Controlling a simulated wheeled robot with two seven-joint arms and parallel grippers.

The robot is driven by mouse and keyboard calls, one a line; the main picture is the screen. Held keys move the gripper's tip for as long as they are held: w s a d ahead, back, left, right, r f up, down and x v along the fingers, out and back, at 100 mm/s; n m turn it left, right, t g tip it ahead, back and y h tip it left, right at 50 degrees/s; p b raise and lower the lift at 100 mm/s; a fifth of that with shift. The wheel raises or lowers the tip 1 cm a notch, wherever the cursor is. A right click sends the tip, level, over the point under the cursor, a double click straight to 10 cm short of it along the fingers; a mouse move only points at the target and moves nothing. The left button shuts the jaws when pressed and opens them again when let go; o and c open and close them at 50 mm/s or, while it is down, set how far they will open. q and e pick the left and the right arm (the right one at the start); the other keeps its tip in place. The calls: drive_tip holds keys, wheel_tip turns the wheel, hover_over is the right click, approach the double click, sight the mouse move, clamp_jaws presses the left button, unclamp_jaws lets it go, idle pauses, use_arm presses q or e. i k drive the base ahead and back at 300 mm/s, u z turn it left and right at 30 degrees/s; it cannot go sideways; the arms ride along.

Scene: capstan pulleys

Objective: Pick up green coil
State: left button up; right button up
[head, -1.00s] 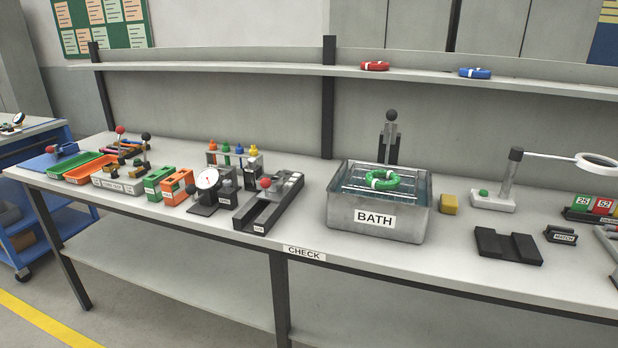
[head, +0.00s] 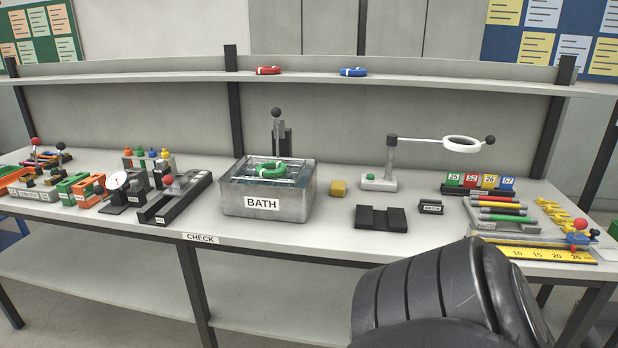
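The green coil (head: 271,170) is a ring with white bands. It lies on the rack bars at the top of the grey metal bath (head: 301,203), which carries a BATH label and stands on the bench. A black arm link of mine fills the lower right of the head view, in front of the bench. Neither of my grippers shows, so I cannot see whether they are open or shut.
A lever with a dark ball knob (head: 277,113) stands behind the bath. Red (head: 268,70) and blue (head: 353,71) coils lie on the shelf.

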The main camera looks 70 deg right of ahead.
sight(261, 169)
drive_tip(key=u, duration=0.3)
drive_tip(key=k, duration=0.2)
drive_tip(key=z, duration=1.5)
